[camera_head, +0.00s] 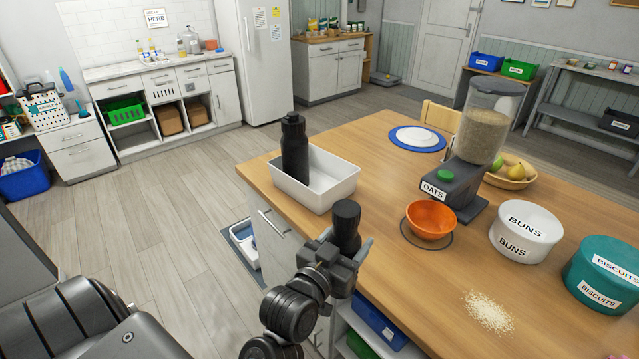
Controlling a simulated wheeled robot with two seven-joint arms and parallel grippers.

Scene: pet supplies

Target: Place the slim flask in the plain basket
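A tall, slim black flask (295,150) stands upright inside the left end of a plain white basket (327,195) on the wooden table. My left gripper (346,254) is at the table's near left edge, in front of the basket. Its fingers are around a second dark bottle (346,217) with a wide round cap, shorter-looking than the one in the basket. The gripper looks shut on this bottle, whose lower part is hidden by the fingers. My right gripper is not in view.
An orange bowl (431,219), an oats dispenser (480,135), a white BUNS tub (525,232) and a teal BISCUITS tub (604,274) stand on the table to the right. Crumbs (488,312) lie near the front. A plate (417,137) is behind.

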